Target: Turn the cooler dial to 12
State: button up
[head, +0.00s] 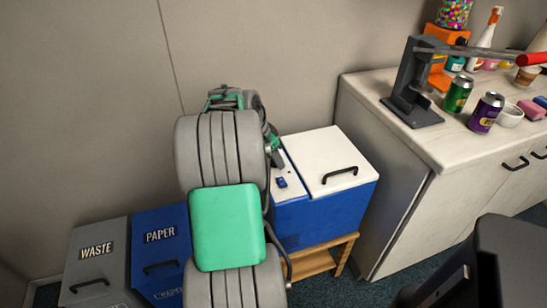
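The cooler (325,210) is a blue box with a white lid (325,158) and a black handle, standing on a low wooden stand. On the white top strip at its left is a small blue control (281,182), perhaps the dial; its markings are too small to read. My gripper (275,158) is at the cooler's back left, above that strip and just behind the blue control. My grey and green arm hides most of it and the cooler's left side. I cannot tell whether it touches anything or how its fingers stand.
Grey waste (95,262) and blue paper (160,222) bins stand at the left. A white counter (410,150) at the right holds a dark lever press (410,95), a green can (457,94), a purple can (486,113) and a white bowl (510,117). The wall is close behind.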

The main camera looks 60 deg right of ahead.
grip_shut()
dwell(0.3)
jog(key=shift+n, duration=0.3)
jog(key=n+t, duration=0.2)
jog(key=n, duration=0.3)
jog(key=shift+s+b, duration=0.2)
jog(key=shift+b, duration=0.1)
jog(key=n+t, duration=0.1)
jog(key=n, duration=0.3)
jog(key=shift+t, duration=0.4)
jog(key=shift+n, duration=0.3)
grip_release()
jog(key=shift+r, duration=0.1)
